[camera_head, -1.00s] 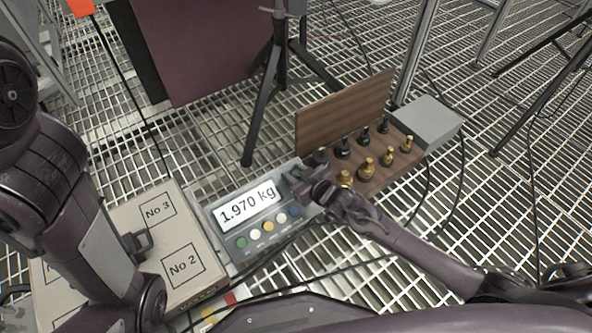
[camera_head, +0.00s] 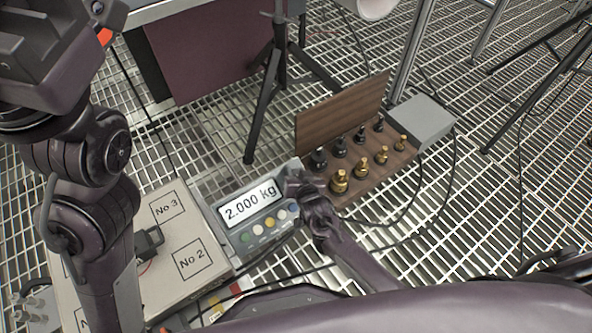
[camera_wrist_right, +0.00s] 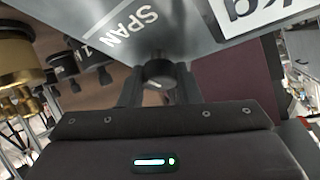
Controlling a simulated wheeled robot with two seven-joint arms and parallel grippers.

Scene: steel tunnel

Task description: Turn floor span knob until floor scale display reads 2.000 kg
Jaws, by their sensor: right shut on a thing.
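The floor scale display (camera_head: 249,200) reads 2.000 kg on a grey console (camera_head: 216,222) with several coloured buttons below the screen. My right gripper (camera_head: 297,187) is at the console's right end and hides the knob in the head view. In the right wrist view the black span knob (camera_wrist_right: 158,73) sits under the word SPAN, between the fingers of my right gripper (camera_wrist_right: 158,88), which is shut on it. My left arm comes in from the left; its raised dark end (camera_head: 50,50) shows at the top left, but its fingertips are not visible.
A wooden box (camera_head: 340,112) with brass and black weights stands right of the console, beside a grey box (camera_head: 421,118). A pale platform (camera_head: 168,238) marked No 2 and No 3 lies left. A tripod stand (camera_head: 262,100) rises behind. Cables cross the grating.

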